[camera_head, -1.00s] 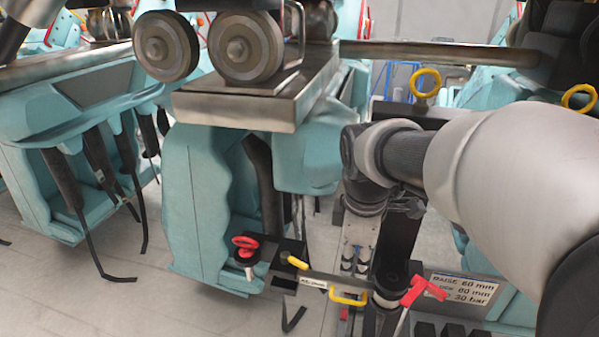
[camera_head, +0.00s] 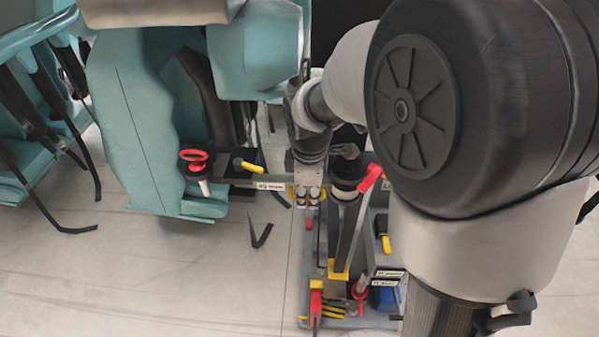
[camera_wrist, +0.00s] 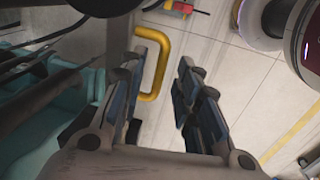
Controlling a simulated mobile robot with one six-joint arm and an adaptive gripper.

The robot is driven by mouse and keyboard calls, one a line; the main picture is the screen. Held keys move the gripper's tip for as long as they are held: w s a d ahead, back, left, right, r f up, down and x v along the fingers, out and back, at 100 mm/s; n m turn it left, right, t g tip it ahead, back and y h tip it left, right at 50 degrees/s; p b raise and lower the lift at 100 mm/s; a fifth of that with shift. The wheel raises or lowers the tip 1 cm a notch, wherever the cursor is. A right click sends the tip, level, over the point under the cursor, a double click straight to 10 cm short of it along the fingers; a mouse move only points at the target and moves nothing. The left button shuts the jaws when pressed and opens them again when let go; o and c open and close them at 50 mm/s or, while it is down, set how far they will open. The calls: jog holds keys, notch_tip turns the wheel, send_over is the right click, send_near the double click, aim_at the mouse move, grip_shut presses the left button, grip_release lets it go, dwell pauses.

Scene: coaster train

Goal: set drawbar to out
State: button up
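A yellow U-shaped handle (camera_wrist: 160,62) shows in the wrist view; in the head view only a sliver of yellow shows beside my gripper (camera_head: 307,198). My gripper points down at the bar's right end. In the wrist view its fingers (camera_wrist: 160,88) are apart, and the handle appears in the gap beyond them. I cannot tell whether they touch it.
A red-ringed pin (camera_head: 195,165) and a yellow-tipped pin (camera_head: 250,167) stand by the bar's left end. A cart with a black post, a red lever (camera_head: 370,178) and a tool tray (camera_head: 335,308) stands to the right. Straps hang at left. Pale floor lies open in front.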

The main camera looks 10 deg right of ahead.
jog(key=shift+f, duration=0.25)
jog(key=shift+c, duration=0.5)
grip_shut()
